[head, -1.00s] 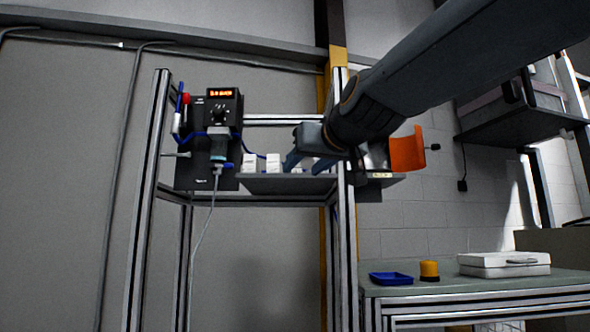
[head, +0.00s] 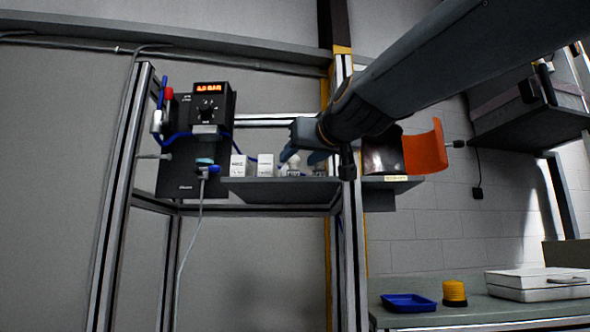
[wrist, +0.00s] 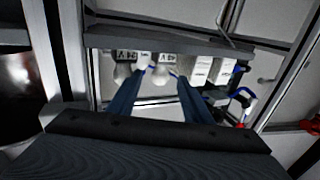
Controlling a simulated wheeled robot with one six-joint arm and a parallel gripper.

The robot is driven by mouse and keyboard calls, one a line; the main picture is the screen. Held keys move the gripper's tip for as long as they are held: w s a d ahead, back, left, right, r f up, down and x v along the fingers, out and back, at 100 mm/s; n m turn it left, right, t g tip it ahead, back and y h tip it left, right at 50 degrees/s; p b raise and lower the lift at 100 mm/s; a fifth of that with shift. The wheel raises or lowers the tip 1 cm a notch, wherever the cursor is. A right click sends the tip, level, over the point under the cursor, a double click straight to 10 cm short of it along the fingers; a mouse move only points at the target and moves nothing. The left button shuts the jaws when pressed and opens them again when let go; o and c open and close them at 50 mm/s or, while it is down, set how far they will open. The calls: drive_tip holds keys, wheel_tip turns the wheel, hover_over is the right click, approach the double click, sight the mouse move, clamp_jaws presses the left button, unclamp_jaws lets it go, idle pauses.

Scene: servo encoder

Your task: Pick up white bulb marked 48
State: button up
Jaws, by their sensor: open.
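My gripper (wrist: 162,73) is open. In the wrist view its two blue fingers reach toward a white bulb (wrist: 161,78), which shows between the fingertips; I cannot tell whether they touch it. A second, greyer bulb (wrist: 122,71) stands just left of the left finger.
Two white boxes (head: 239,165) (head: 265,164) stand on the shelf left of the gripper. A black device (head: 200,145) with a red display and a cable is farther left. An orange curved panel (head: 423,150) is to the right. A bench below holds a blue tray (head: 408,303).

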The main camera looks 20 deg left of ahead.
sight(296, 160)
drive_tip(key=shift+p+x, duration=0.55)
drive_tip(key=shift+x, duration=1.75)
drive_tip(key=c, duration=1.1)
